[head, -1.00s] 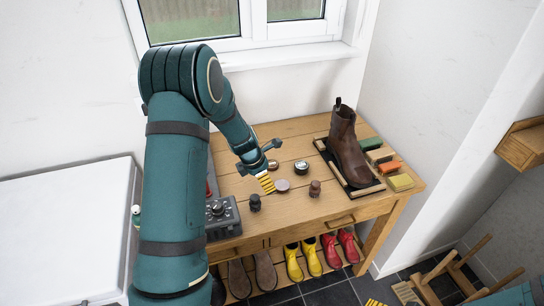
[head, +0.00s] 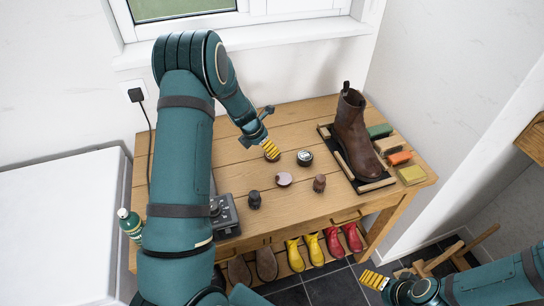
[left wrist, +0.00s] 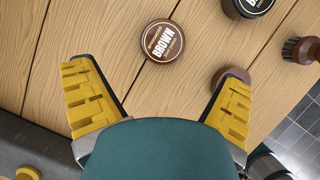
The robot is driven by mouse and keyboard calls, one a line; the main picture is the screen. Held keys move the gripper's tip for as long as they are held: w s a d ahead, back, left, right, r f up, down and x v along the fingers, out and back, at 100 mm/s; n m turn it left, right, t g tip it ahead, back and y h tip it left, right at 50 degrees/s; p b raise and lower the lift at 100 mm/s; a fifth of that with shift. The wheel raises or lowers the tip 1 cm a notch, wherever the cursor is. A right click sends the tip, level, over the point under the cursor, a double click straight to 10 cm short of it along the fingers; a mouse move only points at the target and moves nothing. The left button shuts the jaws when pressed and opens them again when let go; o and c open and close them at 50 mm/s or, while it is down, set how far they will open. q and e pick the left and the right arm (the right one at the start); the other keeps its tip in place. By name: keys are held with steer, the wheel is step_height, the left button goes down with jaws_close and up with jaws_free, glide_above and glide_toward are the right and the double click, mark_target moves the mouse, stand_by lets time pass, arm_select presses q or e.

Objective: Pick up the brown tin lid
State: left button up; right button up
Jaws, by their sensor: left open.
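The brown tin lid (left wrist: 163,40), round and lettered BROWN, lies label up on the bench in the left wrist view. I cannot tell whether a tin is beneath it. In the head view the brown lid (head: 272,157) is partly covered by a yellow finger. My left gripper (head: 270,132) is open and empty, close over it; in the wrist view the lid is beyond the fingertips (left wrist: 158,75), between their lines. A second brown disc (head: 284,179) lies nearer the bench front, partly behind the right finger in the wrist view (left wrist: 228,74). My right gripper (head: 374,280) is at lower right, its opening unclear.
A black tin (head: 304,157) stands right of the lid. Two small dark brushes (head: 254,200) (head: 319,183) stand near the front edge. A brown boot (head: 354,130) stands on a tray at right, beside several blocks. A grey box (head: 225,215) is at left.

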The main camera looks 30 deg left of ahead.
arm_select(q)
steer(key=shift+w+d+x, duration=0.1)
steer(key=shift+x, duration=1.5)
steer(key=shift+w+d+x, duration=0.1)
steer(key=shift+x, duration=1.5)
steer(key=shift+r, duration=0.1)
steer(key=c, duration=1)
